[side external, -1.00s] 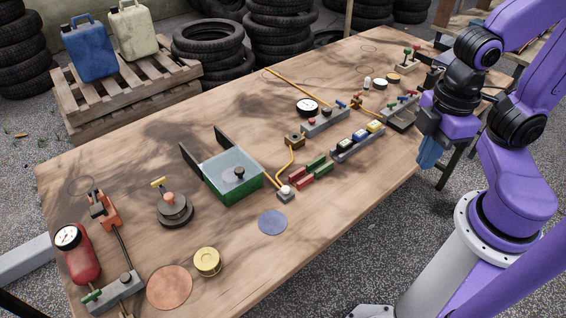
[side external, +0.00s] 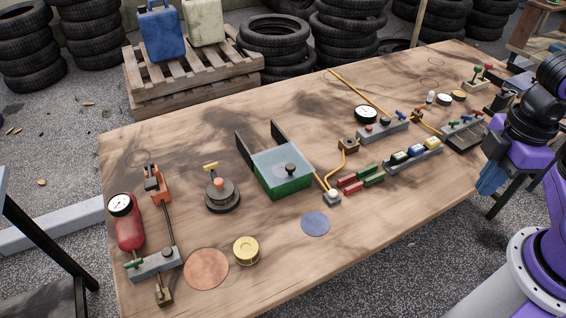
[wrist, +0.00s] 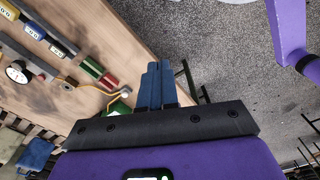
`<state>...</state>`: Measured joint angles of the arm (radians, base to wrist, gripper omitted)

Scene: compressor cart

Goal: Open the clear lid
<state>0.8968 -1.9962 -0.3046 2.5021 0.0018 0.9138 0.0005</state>
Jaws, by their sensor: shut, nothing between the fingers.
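The clear lid (side external: 275,163) lies closed over a green box (side external: 290,189) at the middle of the wooden table, with a black knob (side external: 290,169) on top. Two dark upright panels (side external: 245,152) stand at the box's left and back sides. My gripper (side external: 490,180) is at the right, beyond the table's front edge and well apart from the box. Its blue fingers (wrist: 154,85) are together and empty in the wrist view. A green corner of the box (wrist: 118,106) shows there beside the fingers, partly hidden by my gripper body.

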